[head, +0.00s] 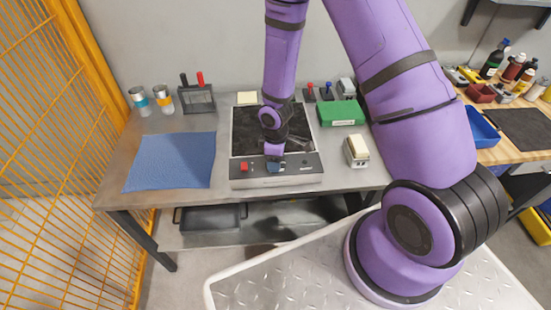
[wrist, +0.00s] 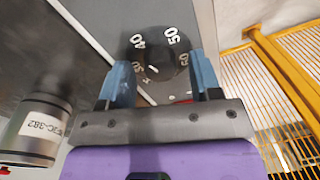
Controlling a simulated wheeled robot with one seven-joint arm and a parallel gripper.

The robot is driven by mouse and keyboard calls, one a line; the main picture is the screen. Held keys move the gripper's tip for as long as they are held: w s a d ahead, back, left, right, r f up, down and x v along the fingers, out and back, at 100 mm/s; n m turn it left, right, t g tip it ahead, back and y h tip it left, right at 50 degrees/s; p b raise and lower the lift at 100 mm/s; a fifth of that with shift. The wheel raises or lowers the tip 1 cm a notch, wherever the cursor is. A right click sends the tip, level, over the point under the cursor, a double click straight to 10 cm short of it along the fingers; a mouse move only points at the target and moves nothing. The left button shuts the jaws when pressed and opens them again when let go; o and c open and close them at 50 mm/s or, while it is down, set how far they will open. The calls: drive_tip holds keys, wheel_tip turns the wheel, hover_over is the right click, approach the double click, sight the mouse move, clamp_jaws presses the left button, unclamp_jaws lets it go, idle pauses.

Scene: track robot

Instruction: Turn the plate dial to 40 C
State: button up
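The plate (head: 247,135) has a dark top and a grey front panel with a red switch (head: 244,167) on its left. In the head view my gripper (head: 273,165) is lowered at that panel and hides the dial. In the wrist view the dark round dial (wrist: 155,58) shows white numbers, with 40, 50 and 60 readable. A small white mark shows near its middle; I cannot tell which number it is set to. My gripper (wrist: 160,68) has its blue fingers apart, one on each side of the dial; I cannot tell whether they touch it.
A metal cylinder with a label (wrist: 38,130) stands close by in the wrist view. On the bench are a blue mat (head: 172,162), a green box (head: 341,113) and a cream-topped block (head: 356,150). An orange mesh fence (head: 60,130) stands left.

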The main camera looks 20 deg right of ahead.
wheel_tip(320, 180, up, 11)
drive_tip(key=shift+w+d, duration=0.15)
drive_tip(key=shift+w, duration=0.05)
idle(0.6)
drive_tip(key=shift+f, duration=0.1)
drive_tip(key=s+d+r+m+t+h, duration=0.1)
drive_tip(key=s+d+r+m+t, duration=0.15)
drive_tip(key=r, duration=0.95)
drive_tip(key=s+d+r+m+t+h, duration=0.1)
drive_tip(key=s+d+r+m, duration=0.2)
drive_tip(key=r, duration=0.8)
drive_tip(key=s+d+r+m+t+y, duration=0.1)
drive_tip(key=s+r+m, duration=0.5)
drive_tip(key=s+r, duration=0.7)
drive_tip(key=s+t, duration=0.1)
drive_tip(key=s, duration=0.2)
drive_tip(key=shift+y, duration=0.3)
